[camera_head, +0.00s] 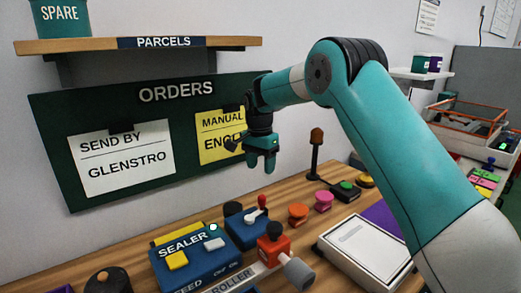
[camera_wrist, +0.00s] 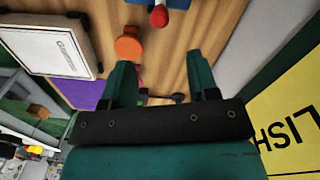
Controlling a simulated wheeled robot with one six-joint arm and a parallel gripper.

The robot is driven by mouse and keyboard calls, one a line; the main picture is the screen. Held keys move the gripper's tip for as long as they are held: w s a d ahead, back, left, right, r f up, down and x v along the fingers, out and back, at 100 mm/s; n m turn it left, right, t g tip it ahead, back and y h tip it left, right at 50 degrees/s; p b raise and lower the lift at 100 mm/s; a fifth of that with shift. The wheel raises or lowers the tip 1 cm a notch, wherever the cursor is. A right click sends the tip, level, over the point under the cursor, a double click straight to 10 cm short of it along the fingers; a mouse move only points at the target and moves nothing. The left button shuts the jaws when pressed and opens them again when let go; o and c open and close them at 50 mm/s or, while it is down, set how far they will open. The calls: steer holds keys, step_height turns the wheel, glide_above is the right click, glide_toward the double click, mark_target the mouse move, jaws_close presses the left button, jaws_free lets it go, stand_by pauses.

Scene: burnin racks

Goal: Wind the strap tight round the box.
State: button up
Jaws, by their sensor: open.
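My gripper (camera_head: 262,163) hangs in the air above the bench, in front of the orders board. In the wrist view its two fingers (camera_wrist: 162,75) are apart with nothing between them. A flat white box (camera_head: 365,250) with small lettering on its lid lies at the right of the bench, well apart from my gripper. It also shows at the upper left of the wrist view (camera_wrist: 45,38). I cannot make out a strap on or beside it. My arm hides part of the bench to its right.
The blue sealer (camera_head: 195,262), a red-knobbed lever (camera_head: 258,212) and an orange device with a grey handle (camera_head: 278,250) stand on the bench. Orange (camera_head: 298,212) and pink (camera_head: 323,201) knobs stand behind the box. The orders board (camera_head: 150,130) and parcels shelf (camera_head: 140,46) are on the wall.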

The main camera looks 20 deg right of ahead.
steer(key=shift+w+a+r, duration=0.1)
steer(key=shift+r, duration=2.65)
steer(key=s+a+n+y, duration=0.1)
steer(key=s+a+n, duration=0.3)
steer(key=s, duration=0.9)
steer(key=s+a+r+n+y, duration=0.1)
steer(key=s+a+n+y, duration=0.1)
steer(key=s+a+n, duration=0.3)
steer(key=s+a+n+y, duration=0.1)
steer(key=s+a+n, duration=0.4)
steer(key=s, duration=1.6)
steer(key=n, duration=0.5)
steer(key=shift+s+r+n, duration=0.2)
steer(key=shift+r+n, duration=0.1)
steer(key=shift+r, duration=0.1)
